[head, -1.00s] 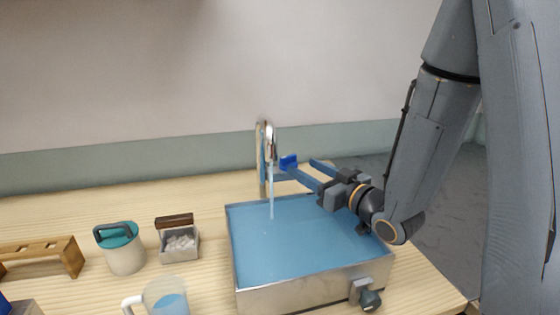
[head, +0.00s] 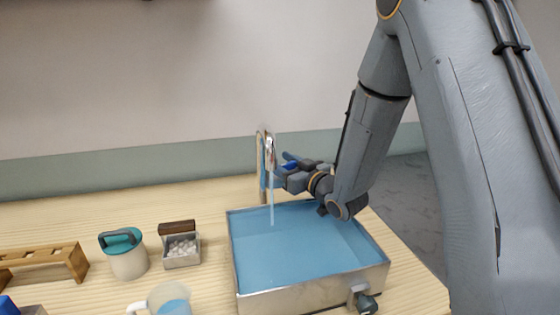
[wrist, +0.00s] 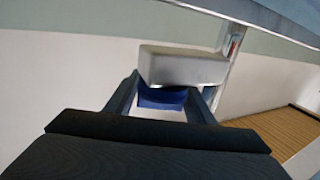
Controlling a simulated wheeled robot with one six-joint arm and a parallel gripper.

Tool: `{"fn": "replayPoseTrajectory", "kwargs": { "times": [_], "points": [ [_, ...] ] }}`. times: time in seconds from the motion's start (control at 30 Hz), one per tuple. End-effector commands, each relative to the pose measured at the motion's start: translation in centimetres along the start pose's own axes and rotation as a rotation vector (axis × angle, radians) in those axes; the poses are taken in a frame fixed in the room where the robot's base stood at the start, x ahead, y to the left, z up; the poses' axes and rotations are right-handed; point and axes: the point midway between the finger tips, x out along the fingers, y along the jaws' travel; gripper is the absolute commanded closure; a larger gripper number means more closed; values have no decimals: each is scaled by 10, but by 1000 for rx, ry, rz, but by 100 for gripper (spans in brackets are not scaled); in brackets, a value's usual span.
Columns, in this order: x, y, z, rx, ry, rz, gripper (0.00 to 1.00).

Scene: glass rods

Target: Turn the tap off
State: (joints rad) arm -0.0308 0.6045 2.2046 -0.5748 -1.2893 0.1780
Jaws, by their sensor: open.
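The tap (head: 262,150) is a curved metal spout on an upright at the back edge of a metal basin (head: 310,288). A thin stream of water (head: 272,207) falls from it into the basin's blue water. In the wrist view my gripper (wrist: 165,103) is open, with one finger on each side of the blue handle (wrist: 162,98). A pale grey block (wrist: 182,66) is just above it. I cannot tell whether the fingers touch the handle.
A knob (head: 366,303) sticks out from the basin's front. The back left of the table is clear.

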Motion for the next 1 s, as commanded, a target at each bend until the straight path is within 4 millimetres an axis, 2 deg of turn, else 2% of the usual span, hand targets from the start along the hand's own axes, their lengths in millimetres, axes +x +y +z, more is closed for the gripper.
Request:
{"fn": "replayPoseTrajectory", "kwargs": {
  "times": [0.2,0.4,0.67,1.0],
  "points": [
    [0,0,0,0,0,0,51],
    [0,0,0,0,0,0,81],
    [1,0,1,1,0,57,81],
    [0,9,0,0,3,273,81]
  ]
}}
